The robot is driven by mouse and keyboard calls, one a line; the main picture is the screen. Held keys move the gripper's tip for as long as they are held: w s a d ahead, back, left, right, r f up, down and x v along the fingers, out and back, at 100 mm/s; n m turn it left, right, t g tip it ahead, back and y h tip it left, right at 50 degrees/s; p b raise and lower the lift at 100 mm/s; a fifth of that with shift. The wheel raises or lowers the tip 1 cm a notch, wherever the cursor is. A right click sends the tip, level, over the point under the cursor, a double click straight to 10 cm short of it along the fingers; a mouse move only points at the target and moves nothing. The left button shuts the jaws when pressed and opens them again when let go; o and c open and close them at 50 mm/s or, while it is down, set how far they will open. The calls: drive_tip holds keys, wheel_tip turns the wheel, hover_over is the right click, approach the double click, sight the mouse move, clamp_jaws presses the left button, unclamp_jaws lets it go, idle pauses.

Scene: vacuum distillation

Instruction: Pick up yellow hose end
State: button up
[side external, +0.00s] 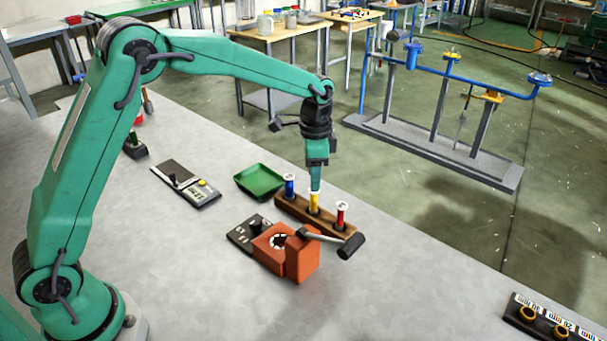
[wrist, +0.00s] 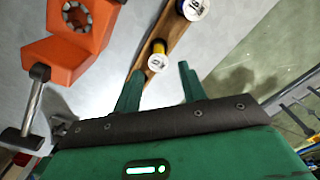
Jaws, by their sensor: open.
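The yellow hose end (side external: 314,204) stands upright with a white top in the wooden rack (side external: 290,206), between the blue hose end (side external: 290,188) and the red hose end (side external: 340,215). My gripper (side external: 315,184) points down just above the yellow one in the side view. In the wrist view, the open fingers of my gripper (wrist: 160,72) stand apart, and the yellow hose end (wrist: 157,61) shows near the gap between their tips. Nothing is held. Whether a finger touches it cannot be told. Another white-topped hose end (wrist: 193,8) shows at the top edge.
An orange vise (side external: 300,262) with a grey handle (side external: 345,245) stands close in front of the rack. A green tray (side external: 260,180) lies behind left. A dark device (side external: 185,184) sits further left.

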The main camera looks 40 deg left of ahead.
sight(314, 209)
drive_tip(key=shift+f, duration=0.15)
drive_tip(key=shift+d+f, duration=0.1)
drive_tip(key=shift+f, duration=3.7)
clamp_jaws()
